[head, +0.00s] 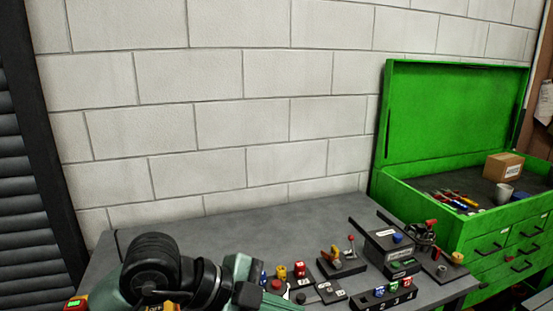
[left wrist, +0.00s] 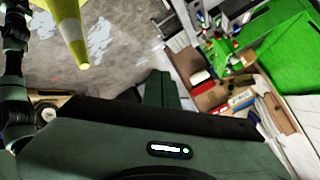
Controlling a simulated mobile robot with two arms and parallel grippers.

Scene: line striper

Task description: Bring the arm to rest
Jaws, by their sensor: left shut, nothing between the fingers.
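My left arm comes in at the bottom of the head view, low over the near left part of the grey workbench (head: 300,220). Its round black joint and green links hide part of the bench. In the left wrist view, the dark green housing of my left gripper (left wrist: 155,88) fills the bottom, with its green fingers upright above the dark edge. They are shut with nothing held. My right gripper shows in neither view.
Small labelled fixtures and a black box (head: 390,245) crowd the bench's right half. A green tool chest (head: 455,110) stands open at right. The left wrist view shows a yellow-green and white cone (left wrist: 72,32) and a cardboard box (left wrist: 208,98) of tools.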

